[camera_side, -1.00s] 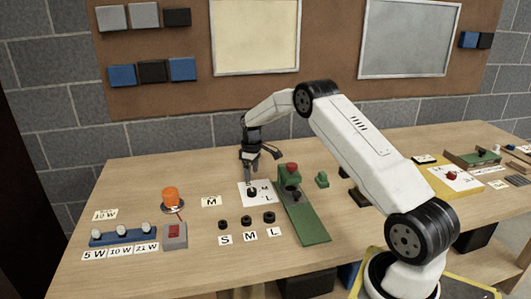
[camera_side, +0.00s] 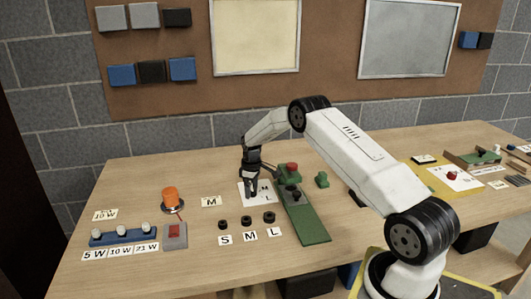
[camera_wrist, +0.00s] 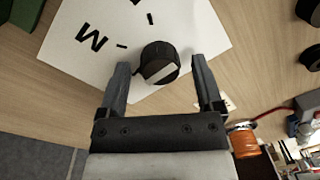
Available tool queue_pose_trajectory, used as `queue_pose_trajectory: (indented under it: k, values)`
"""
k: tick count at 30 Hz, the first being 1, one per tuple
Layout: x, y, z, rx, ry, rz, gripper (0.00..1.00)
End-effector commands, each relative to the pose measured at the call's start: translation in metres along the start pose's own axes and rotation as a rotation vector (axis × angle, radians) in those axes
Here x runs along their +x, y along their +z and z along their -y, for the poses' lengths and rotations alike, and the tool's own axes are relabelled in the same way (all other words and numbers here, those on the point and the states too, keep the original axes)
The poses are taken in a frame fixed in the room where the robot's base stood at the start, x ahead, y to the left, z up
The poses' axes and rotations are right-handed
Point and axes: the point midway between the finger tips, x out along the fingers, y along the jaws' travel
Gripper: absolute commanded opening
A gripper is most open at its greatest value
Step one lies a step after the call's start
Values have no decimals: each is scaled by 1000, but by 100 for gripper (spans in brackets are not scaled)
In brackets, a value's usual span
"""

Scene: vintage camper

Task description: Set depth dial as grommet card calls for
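The depth dial is a black round knob (camera_wrist: 160,60) with a pale mark on its face, on a white card (camera_wrist: 205,25) printed with M and other partly cropped marks. In the wrist view, my gripper (camera_wrist: 161,70) is open, with one finger on each side of the knob and gaps between. In the side view my gripper (camera_side: 250,190) points down over the white card (camera_side: 243,197) and hides most of the knob. The small card marked M (camera_side: 211,202) lies to the left of the dial card. I cannot tell the dial's exact setting.
Several black grommets (camera_side: 246,222) stand behind S, M and L labels in front. A green press with a red knob (camera_side: 291,168) stands close on the right.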

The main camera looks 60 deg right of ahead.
Motion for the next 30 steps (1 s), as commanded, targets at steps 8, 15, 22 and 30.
queue_pose_trajectory:
  k: [8,15,22,30]
  values:
    - [0,0,0,0,0,0,0]
    - [0,0,0,13,0,0,0]
    - [0,0,0,79,-1,-2,0]
    - [0,1,0,253,-1,-9,0]
